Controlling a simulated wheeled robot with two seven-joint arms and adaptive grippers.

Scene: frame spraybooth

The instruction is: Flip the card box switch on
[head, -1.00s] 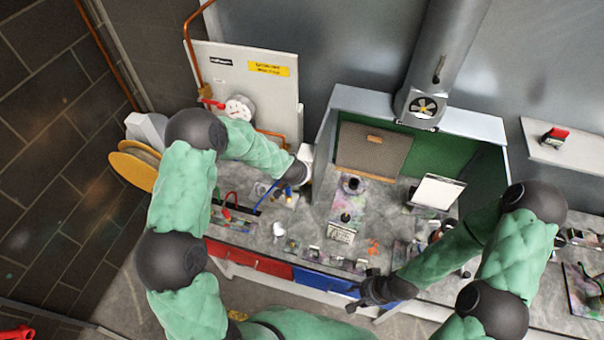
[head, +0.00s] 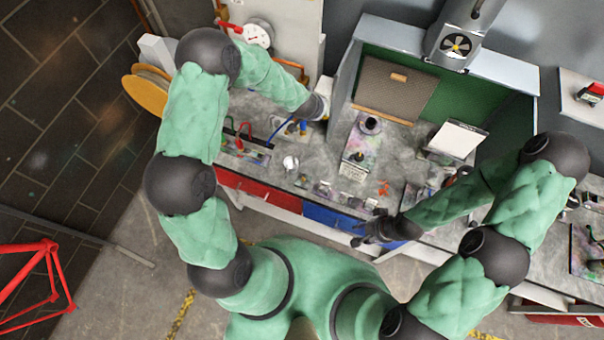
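I cannot tell for certain which item is the card box switch. A small red and dark item (head: 593,91) sits on the white shelf at the far right, too small to identify. My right gripper (head: 364,233) is over the bench's front edge, by the blue drawer front; its dark fingers look spread, with nothing visible between them. My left arm reaches over the left part of the bench to a white wrist piece (head: 322,105). The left gripper is largely hidden there, close to the blue cable, and its fingers cannot be made out.
The bench has red (head: 258,190) and blue (head: 333,219) drawer fronts. A booth with a brown panel (head: 395,88), a fan duct (head: 456,45) and a white-topped stand (head: 457,140) are at the back. A red frame (head: 38,285) stands lower left. Floor is open at left.

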